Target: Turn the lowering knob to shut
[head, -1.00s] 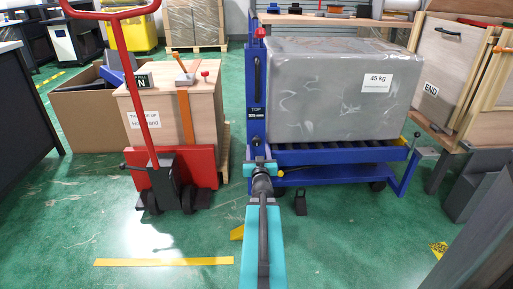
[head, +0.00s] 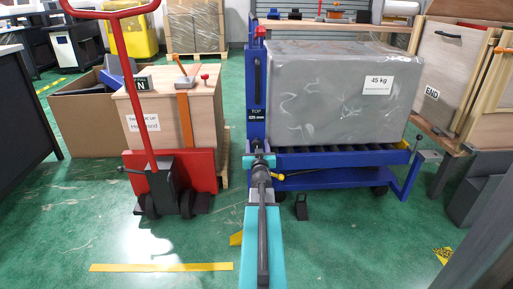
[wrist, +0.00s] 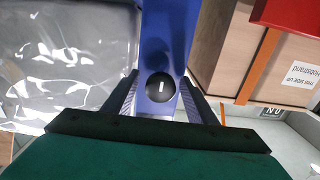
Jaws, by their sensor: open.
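The lowering knob (wrist: 160,88) is a round black knob with a short white mark, on the blue column of the lift table. In the wrist view the white mark points nearly up and down. My gripper (wrist: 159,78) is open, with one finger on each side of the knob. Whether the fingers touch it I cannot tell. In the head view my gripper (head: 259,160) is at the lower part of the blue column (head: 255,85) and the knob is hidden behind it.
A grey wrapped load (head: 335,92) marked 45 kg sits on the blue lift table (head: 335,178) right of the column. A red pallet truck (head: 185,172) and a wooden crate (head: 205,115) stand on the left. A black pedal (head: 301,207) is on the floor.

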